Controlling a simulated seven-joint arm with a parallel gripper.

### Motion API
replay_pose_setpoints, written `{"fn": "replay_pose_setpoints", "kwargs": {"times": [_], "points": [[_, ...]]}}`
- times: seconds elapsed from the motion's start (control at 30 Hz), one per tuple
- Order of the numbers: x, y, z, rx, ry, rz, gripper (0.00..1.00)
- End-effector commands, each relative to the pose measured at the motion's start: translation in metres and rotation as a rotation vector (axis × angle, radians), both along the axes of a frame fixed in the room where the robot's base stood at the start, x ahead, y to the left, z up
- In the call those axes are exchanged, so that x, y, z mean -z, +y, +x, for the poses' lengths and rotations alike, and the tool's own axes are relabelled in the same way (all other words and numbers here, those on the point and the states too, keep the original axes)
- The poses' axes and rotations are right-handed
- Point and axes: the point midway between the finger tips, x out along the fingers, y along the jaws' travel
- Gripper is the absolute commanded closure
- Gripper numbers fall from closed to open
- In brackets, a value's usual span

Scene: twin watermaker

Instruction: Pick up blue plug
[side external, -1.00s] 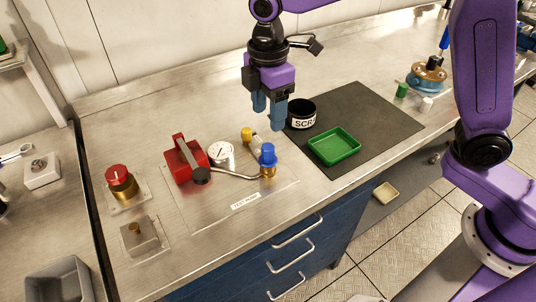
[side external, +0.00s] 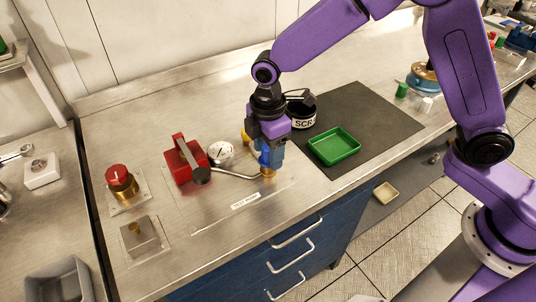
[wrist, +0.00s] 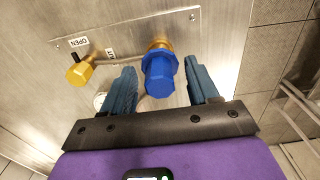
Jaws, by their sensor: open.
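The blue plug (wrist: 160,78) sits on a brass fitting (wrist: 160,45) in the wrist view. My gripper (wrist: 163,85) is open, with one blue finger on each side of the plug and a visible gap to each. In the side view my gripper (side external: 268,160) is lowered over the fitting at the end of the test pump's hose. The plug (side external: 265,158) is mostly hidden there behind the fingers. The brass fitting (side external: 268,173) shows just below them.
A yellow knob (wrist: 79,73) stands left of the plug. The red test pump (side external: 186,160) and a gauge (side external: 221,153) are left of my gripper.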

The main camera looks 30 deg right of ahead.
Motion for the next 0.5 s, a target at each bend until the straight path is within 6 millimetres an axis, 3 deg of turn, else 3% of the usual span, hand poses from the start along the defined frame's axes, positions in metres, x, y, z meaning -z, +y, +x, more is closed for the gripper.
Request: {"fn": "replay_pose_setpoints", "kwargs": {"times": [0.17, 0.33, 0.37, 0.5], "points": [[-0.0001, -0.0001, 0.0000, 0.000, 0.000, 0.000, 0.40], [-0.0003, -0.0001, 0.0000, 0.000, 0.000, 0.000, 0.96], [-0.0003, -0.0001, 0.0000, 0.000, 0.000, 0.000, 1.00], [-0.0005, 0.0000, 0.0001, 0.000, 0.000, 0.000, 1.00]]}}
